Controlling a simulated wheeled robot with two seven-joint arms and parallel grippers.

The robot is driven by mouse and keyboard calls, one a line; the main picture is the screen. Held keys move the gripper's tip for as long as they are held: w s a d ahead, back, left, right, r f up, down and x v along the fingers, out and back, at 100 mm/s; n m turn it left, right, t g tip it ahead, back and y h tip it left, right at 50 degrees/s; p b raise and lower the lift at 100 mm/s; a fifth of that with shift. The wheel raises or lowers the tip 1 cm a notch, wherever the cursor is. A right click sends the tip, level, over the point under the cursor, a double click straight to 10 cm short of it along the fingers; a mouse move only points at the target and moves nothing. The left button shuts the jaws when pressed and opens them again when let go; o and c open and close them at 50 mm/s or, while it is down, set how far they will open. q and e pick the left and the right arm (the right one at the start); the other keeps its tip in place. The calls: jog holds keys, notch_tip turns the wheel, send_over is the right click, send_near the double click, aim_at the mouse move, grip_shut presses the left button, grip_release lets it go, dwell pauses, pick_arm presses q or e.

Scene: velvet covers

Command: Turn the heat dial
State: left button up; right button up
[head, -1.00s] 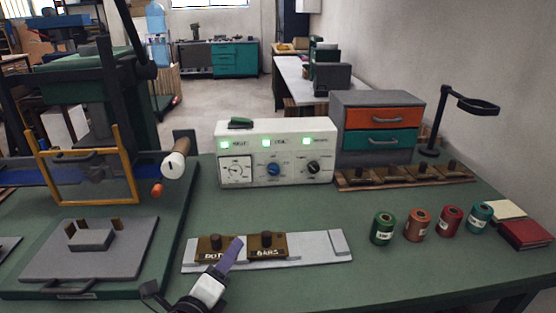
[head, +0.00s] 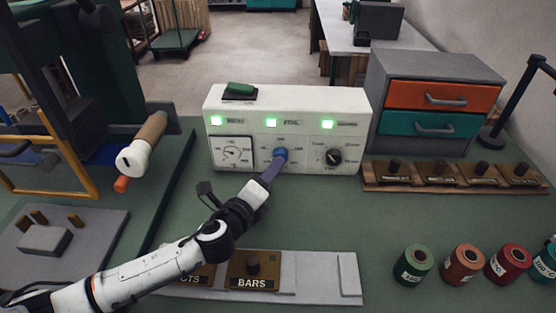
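The white control box (head: 290,104) stands on the green bench with three lit green lamps along its top. Its front has a dial gauge (head: 233,152) at the left, a blue dial (head: 281,154) in the middle and a black dial (head: 333,156) at the right. The small labels are too blurred to read surely. My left gripper (head: 275,166) reaches up from the lower left. Its purple fingertips are at the blue dial and overlap its lower edge; I cannot tell whether they grip it. My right gripper is not in view.
A press with a yellow frame and a white-ended roller (head: 142,151) stands left. A drawer unit (head: 433,97) stands right of the box, with a wooden rack (head: 450,179) before it. A pale plate with type blocks (head: 254,270) and several spools (head: 413,263) lie nearer.

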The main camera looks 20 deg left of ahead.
pick_arm(q)
jog(key=x, duration=0.6)
jog(key=shift+s, duration=0.1)
jog(key=c, duration=1)
jog(key=shift+c, duration=0.2)
